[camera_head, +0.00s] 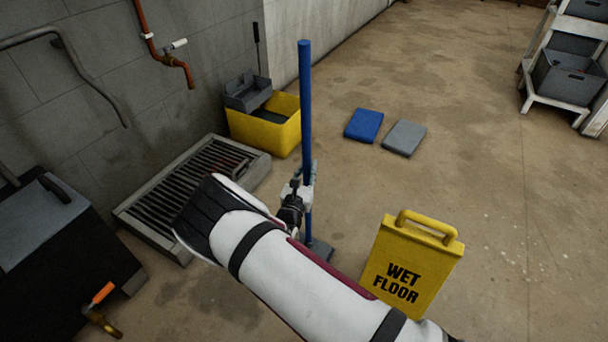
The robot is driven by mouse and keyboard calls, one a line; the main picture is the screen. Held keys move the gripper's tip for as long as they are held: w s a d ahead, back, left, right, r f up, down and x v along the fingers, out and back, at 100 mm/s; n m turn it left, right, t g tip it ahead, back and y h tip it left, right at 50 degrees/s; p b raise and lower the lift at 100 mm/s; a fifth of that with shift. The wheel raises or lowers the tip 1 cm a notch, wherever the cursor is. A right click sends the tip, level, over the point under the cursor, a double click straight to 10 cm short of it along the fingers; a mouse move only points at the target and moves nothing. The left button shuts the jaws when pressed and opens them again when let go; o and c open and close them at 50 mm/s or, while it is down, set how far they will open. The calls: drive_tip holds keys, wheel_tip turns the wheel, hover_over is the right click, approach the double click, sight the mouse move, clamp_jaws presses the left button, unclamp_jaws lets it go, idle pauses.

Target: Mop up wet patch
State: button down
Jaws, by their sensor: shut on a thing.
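My gripper (303,190) is shut on the blue pole of a mop (306,105). The pole stands close to upright. Its dark, flat head (320,251) is at the floor, partly hidden behind my arm; I cannot tell whether it touches. A yellow mop bucket (279,133) with a grey wringer (248,93) stands by the wall, behind and left of the pole. A yellow "WET FLOOR" sign (412,262) stands right of my arm. Darker blotches show on the floor in several places, and I cannot tell which is the wet patch. My arm hides part of the floor.
A floor drain with a slatted grate (185,190) lies left of the mop. Folded blue (364,124) and grey (404,137) cloths lie behind it. A dark cabinet (62,260) stands at left, a shelf with grey bins (568,77) at far right. Floor at right is open.

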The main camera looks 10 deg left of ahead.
drive_tip(key=w+d+b, duration=0.3)
drive_tip(key=w, duration=0.5)
drive_tip(key=w+d+b, duration=0.3)
drive_tip(key=w, duration=0.6)
drive_tip(key=shift+r, duration=0.15)
idle(1.3)
drive_tip(key=shift+w+r, duration=0.1)
wheel_tip(320, 180, up, 7)
drive_tip(key=p, duration=0.5)
idle(0.3)
idle(0.7)
